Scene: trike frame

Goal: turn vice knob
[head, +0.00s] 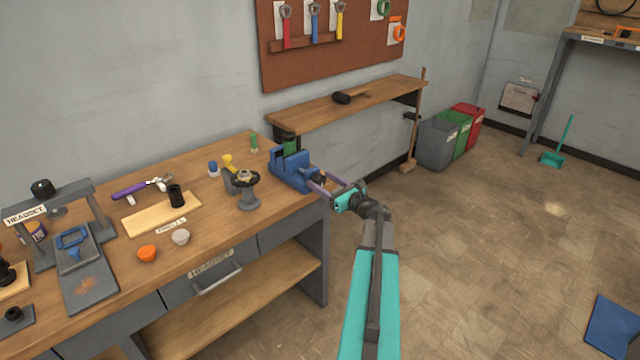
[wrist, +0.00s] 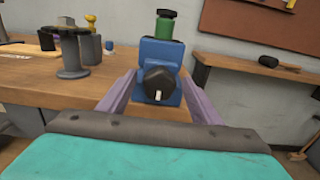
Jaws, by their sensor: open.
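The blue vice (head: 290,169) stands at the right end of the wooden workbench. It holds a green cylinder with a black top (head: 290,143) upright in its jaws. The vice (wrist: 160,55) is straight ahead in the wrist view, with its black knob (wrist: 160,84) facing me and a white mark at the knob's lower part. My gripper (head: 328,184) reaches the vice from the right. Its two purple fingers are open, one on each side of the knob in the wrist view (wrist: 160,100). I cannot tell whether they touch it.
A grey stand (head: 247,192) is left of the vice on the workbench (head: 210,240). A wall shelf (head: 350,105) with a black mallet is behind. Grey, green and red bins (head: 437,143) stand beyond. The floor on the right is mostly clear.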

